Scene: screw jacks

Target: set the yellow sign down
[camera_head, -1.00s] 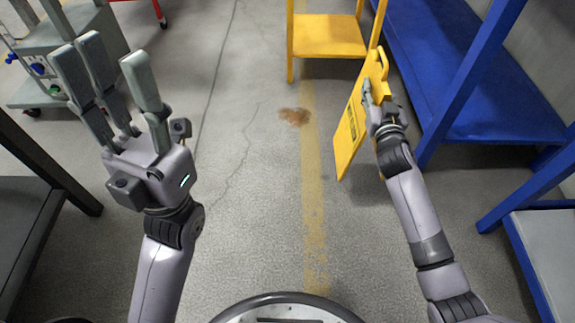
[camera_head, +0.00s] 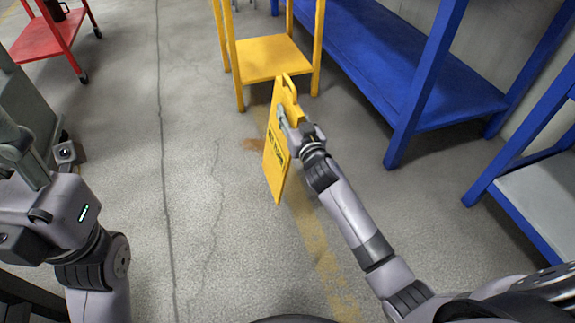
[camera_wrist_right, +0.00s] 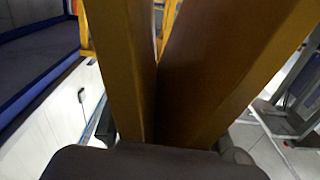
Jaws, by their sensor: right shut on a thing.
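The yellow sign (camera_head: 277,160) is a tall folded panel with dark lettering and a handle at its top. It hangs nearly upright, slightly tilted, in the head view. My right gripper (camera_head: 287,118) is shut on its upper part, just below the handle. I cannot tell whether its lower edge touches the floor. In the right wrist view, the sign's two panels (camera_wrist_right: 205,75) fill the middle, close together with a narrow dark gap. My left gripper (camera_head: 22,150) is at the left edge, partly cut off, with fingers spread and nothing seen in it.
A yellow stand (camera_head: 268,58) is just beyond the sign. A blue shelf (camera_head: 440,90) stands at the right, and another blue-framed bench (camera_head: 545,195) is nearer. A red cart (camera_head: 55,45) is at the far left. The concrete floor (camera_head: 190,190) left of the sign is clear.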

